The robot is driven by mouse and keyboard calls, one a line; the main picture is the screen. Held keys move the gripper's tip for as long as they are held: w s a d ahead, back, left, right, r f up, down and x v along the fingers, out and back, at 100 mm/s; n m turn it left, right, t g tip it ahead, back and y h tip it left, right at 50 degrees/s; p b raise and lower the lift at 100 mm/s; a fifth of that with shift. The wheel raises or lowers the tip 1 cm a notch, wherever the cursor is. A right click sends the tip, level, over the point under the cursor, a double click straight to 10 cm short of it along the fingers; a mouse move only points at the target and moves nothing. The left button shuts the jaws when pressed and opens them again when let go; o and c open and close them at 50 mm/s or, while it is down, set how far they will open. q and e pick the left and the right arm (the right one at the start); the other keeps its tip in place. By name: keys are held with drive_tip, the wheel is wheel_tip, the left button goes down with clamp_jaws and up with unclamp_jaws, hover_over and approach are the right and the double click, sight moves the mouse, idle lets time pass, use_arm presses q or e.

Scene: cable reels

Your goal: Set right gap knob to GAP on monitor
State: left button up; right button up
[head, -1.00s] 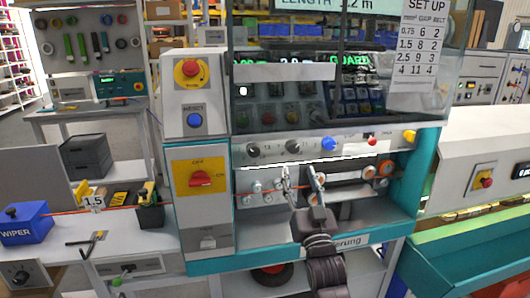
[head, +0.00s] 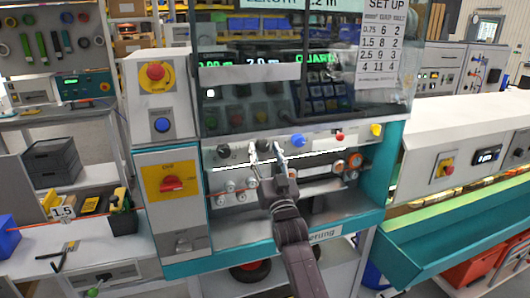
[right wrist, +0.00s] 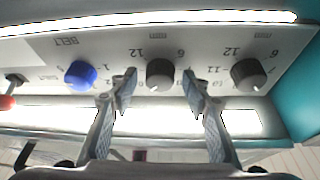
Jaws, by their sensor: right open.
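The right gap knob (head: 263,146) is a dark knob on the white control strip, between the left gap knob (head: 223,151) and the blue belt knob (head: 298,140). My right gripper (head: 265,151) is open, its fingertips at the knob's two sides. In the right wrist view, which is upside down, the right gap knob (right wrist: 160,73) stands between the open fingers (right wrist: 159,84), with a gap on each side. The left gap knob (right wrist: 248,74) is to the right there, the blue belt knob (right wrist: 81,74) to the left. The monitor (head: 290,4) is cut off at the top; no GAP value shows.
A set-up table (head: 379,40) lists gap and belt values. A card reading 1.5 (head: 63,213) stands at left. A red knob (head: 339,135) and yellow knob (head: 376,130) are on the same strip. Rollers with an orange cable (head: 330,168) lie just below it.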

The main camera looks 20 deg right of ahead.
drive_tip(key=c, duration=1.2)
drive_tip(key=shift+o, duration=0.2)
